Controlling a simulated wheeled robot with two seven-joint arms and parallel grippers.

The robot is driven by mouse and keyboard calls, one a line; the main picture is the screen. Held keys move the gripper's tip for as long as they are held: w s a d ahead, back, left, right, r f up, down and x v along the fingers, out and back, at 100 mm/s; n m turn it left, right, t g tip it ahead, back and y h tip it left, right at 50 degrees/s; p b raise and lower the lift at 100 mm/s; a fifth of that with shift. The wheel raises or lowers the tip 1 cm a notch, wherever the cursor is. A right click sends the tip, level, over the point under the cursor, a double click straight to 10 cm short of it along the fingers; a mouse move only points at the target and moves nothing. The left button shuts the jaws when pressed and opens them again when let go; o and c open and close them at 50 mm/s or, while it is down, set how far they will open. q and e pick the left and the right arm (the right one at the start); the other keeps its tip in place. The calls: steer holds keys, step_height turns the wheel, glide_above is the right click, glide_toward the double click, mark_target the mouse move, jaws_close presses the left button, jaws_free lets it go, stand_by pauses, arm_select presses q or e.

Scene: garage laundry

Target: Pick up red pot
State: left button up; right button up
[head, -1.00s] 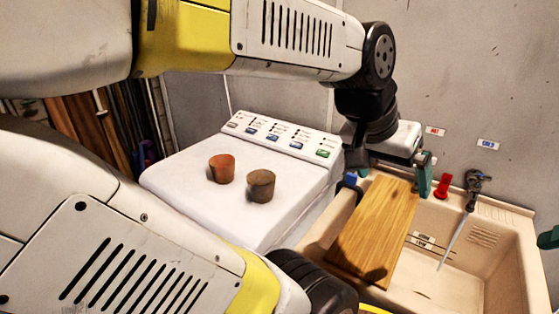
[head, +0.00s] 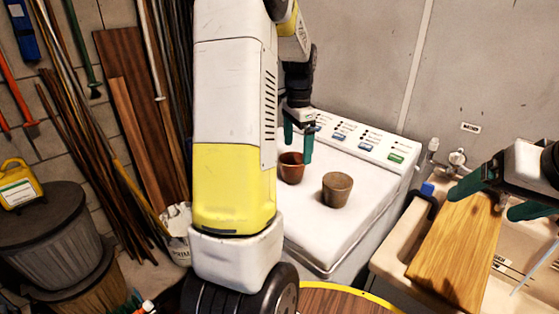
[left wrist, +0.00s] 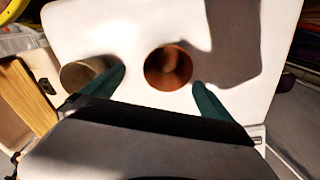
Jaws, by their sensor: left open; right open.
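The red pot (head: 291,170), a small reddish-brown cup, stands upright on the white washer's top. My left gripper (head: 298,144) is open, with its green fingers pointing down above and around the pot's rear side. In the left wrist view the red pot (left wrist: 168,68) shows from above, ahead of and between the spread fingers (left wrist: 158,85); I cannot tell whether they touch it. A grey-brown pot (head: 337,189) stands close to the right of it and also shows in the left wrist view (left wrist: 82,75), beside one finger. My right gripper (head: 505,195) is open and empty above the wooden board.
The washer (head: 325,235) has a raised control panel at its back. To the right is a sink (head: 392,250) with a wooden board (head: 455,250) across it. Bins (head: 45,232) and leaning planks stand at the left.

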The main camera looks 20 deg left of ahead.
mark_target(293, 168)
arm_select(q)
steer(key=f, duration=0.3)
steer(key=a+f, duration=0.1)
steer(key=f, duration=0.4)
steer(key=shift+w+a+f, duration=0.15)
steer(key=shift+f, duration=0.15)
steer(key=c, duration=1.4)
